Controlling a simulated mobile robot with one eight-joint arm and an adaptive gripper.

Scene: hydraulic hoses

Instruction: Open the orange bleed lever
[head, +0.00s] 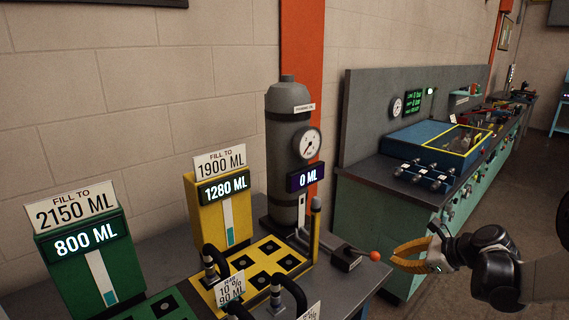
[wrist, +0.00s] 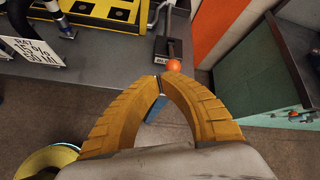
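The bleed lever shows as an orange ball knob (head: 375,256) on a thin rod from a dark block (head: 347,259) at the bench's right edge. In the wrist view the orange knob (wrist: 174,65) is just beyond my fingertips, in front of the dark block with a partly hidden label. I cannot tell the exact depth gap to the knob.
A grey cylinder (head: 288,150) with a gauge and a 0 ML display stands behind the block. Yellow (head: 220,215) and green (head: 85,260) tanks, black hoses and signs stand to the left. A teal workbench (head: 375,215) is behind. Open floor lies right of the bench.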

